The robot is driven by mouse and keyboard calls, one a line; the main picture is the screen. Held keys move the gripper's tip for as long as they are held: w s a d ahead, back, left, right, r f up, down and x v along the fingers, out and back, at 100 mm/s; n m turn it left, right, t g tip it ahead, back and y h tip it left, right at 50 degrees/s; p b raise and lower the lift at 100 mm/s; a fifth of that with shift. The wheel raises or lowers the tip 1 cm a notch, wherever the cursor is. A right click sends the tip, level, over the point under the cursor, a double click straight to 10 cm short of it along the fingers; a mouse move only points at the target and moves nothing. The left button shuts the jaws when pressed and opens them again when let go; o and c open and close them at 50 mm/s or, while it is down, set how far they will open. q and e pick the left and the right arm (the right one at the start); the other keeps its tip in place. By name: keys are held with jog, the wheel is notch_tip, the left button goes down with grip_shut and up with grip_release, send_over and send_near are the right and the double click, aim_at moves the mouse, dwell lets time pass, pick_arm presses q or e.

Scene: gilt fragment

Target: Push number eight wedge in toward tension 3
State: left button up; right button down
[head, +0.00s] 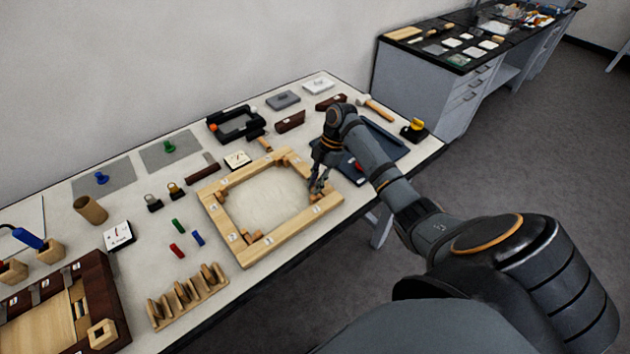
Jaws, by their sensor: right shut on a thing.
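A light wooden stretcher frame (290,232) lies flat on the table, with small brown wedges at its inner corners, such as the pair at the near corner (248,238). White number labels on the rails are too small to read. My right gripper (318,187) reaches down at the frame's right inner corner, shut on a small wedge there. The fingers mostly hide that wedge, and I cannot tell its number or how far in it sits. A white card or gauge (118,234) with dark and red marks stands left of the frame; its reading is not legible. My left gripper is out of view.
A wooden rack (187,300) with several upright pieces is nearest the front edge. Red, green and blue sticks (178,250) lie left of the frame. The frame's inside is clear.

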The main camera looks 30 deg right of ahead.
jog(key=c, duration=1.3)
grip_release()
jog(key=shift+d+r, duration=0.15)
jog(key=shift+r, duration=0.2)
jog(key=v, duration=0.6)
jog(key=shift+d+r, duration=0.1)
jog(key=shift+r, duration=0.3)
